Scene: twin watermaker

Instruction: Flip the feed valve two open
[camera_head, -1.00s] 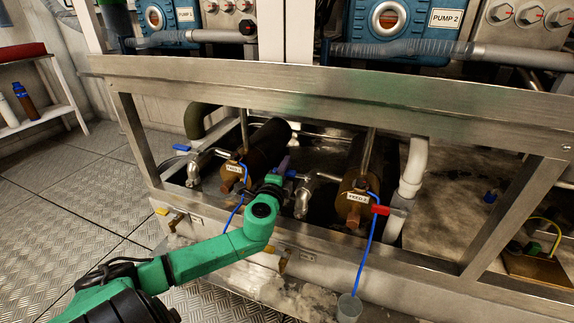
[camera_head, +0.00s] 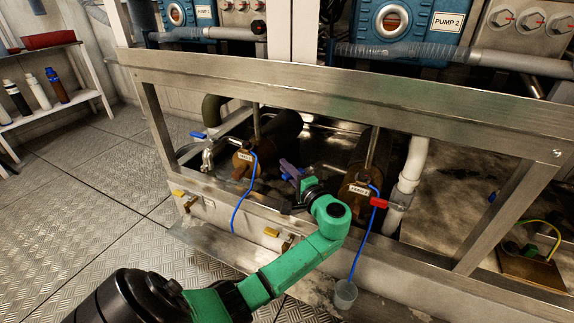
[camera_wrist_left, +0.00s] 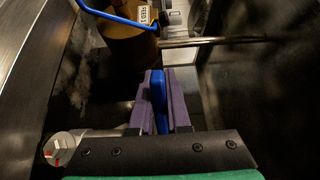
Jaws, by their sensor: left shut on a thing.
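My left gripper (camera_head: 290,170) has purple fingers and is between the two brown feed housings, left of the one labelled FEED 2 (camera_head: 357,192). In the left wrist view the gripper (camera_wrist_left: 158,98) is shut on a blue valve handle (camera_wrist_left: 158,88), which stands between the two fingers. A bit of blue (camera_head: 286,177) shows by the fingers in the head view. My green wrist hides the silver valve body beside FEED 2. In the wrist view a metal pipe fitting (camera_wrist_left: 95,135) lies lower left. My right gripper is not in view.
The FEED 1 housing (camera_head: 243,163) and its blue-handled valve (camera_head: 197,135) are to the left. A steel frame rail (camera_head: 330,95) crosses above.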

